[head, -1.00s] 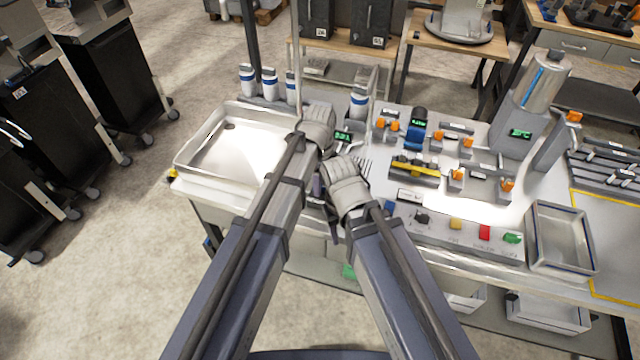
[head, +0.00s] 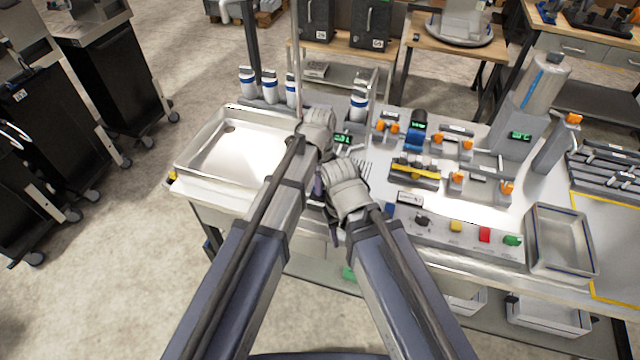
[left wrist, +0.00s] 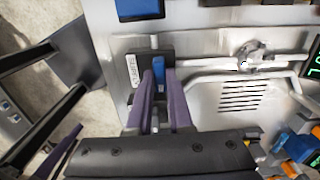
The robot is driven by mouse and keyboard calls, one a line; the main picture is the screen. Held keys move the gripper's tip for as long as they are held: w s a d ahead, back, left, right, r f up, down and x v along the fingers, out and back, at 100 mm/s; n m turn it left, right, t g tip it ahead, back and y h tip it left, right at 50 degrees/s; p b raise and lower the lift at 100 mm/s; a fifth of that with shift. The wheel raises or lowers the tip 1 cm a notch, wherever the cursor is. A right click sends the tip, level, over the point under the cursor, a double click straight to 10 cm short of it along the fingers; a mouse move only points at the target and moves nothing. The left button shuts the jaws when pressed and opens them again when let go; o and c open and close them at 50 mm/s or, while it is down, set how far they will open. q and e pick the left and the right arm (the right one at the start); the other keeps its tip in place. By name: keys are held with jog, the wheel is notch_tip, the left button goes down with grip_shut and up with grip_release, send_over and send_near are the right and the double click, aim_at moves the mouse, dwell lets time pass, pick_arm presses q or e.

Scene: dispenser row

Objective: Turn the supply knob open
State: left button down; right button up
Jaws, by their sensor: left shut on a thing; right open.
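The supply knob (left wrist: 158,68) is a blue handle on a dark base beside a label reading SUPPLY in the left wrist view. The purple fingers of my left gripper (left wrist: 157,88) are shut on it, one on each side. In the head view my left wrist hides the knob and the fingertips. My right gripper (head: 326,208) is open and empty, lower and nearer the bench's front edge. One purple finger of it shows clearly in the head view.
A pipe with a round fitting (left wrist: 250,55) runs right from the knob over a slotted panel. A large empty tray (head: 185,160) is at the left. Coloured buttons (head: 484,233) line the front panel. Blue-banded bottles (head: 269,85) stand behind. My forearms are close together.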

pick_arm(q)
jog(key=n, duration=0.4)
jog(key=shift+n, duration=0.4)
jog(key=n, duration=0.4)
jog(key=shift+n, duration=0.3)
jog(key=n, duration=0.4)
jog(key=shift+n, duration=2.1)
jog(key=c, duration=0.8)
grip_release()
